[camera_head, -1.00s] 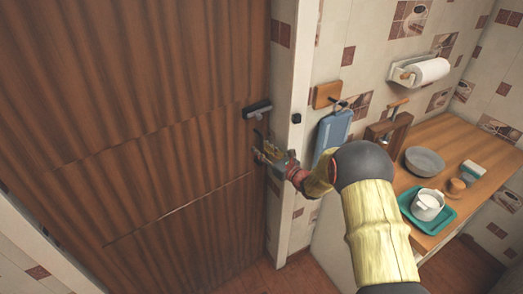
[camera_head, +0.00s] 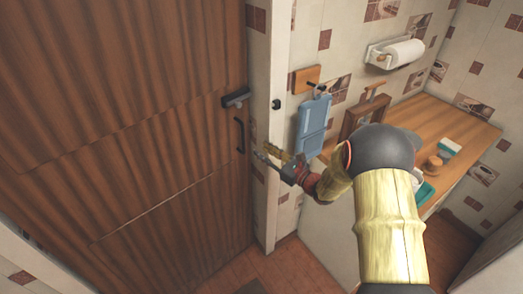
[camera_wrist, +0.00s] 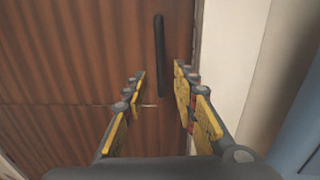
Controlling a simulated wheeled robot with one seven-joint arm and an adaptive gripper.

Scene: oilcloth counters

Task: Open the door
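The brown wooden door (camera_head: 130,120) fills the left of the head view and looks closed. A dark vertical bar handle (camera_head: 239,135) is on its right side, below a dark block-like fitting (camera_head: 235,98). My gripper (camera_head: 262,157) is to the right of the handle in the head view, apart from it. In the wrist view the handle (camera_wrist: 160,55) stands ahead, between the lines of the two spread yellow fingers (camera_wrist: 158,80). Nothing is between the fingers.
A white door frame (camera_head: 270,130) borders the door on the right. A blue board (camera_head: 312,125) hangs on the tiled wall beside it. A wooden counter (camera_head: 450,120) with dishes, partly hidden by my arm, is at right.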

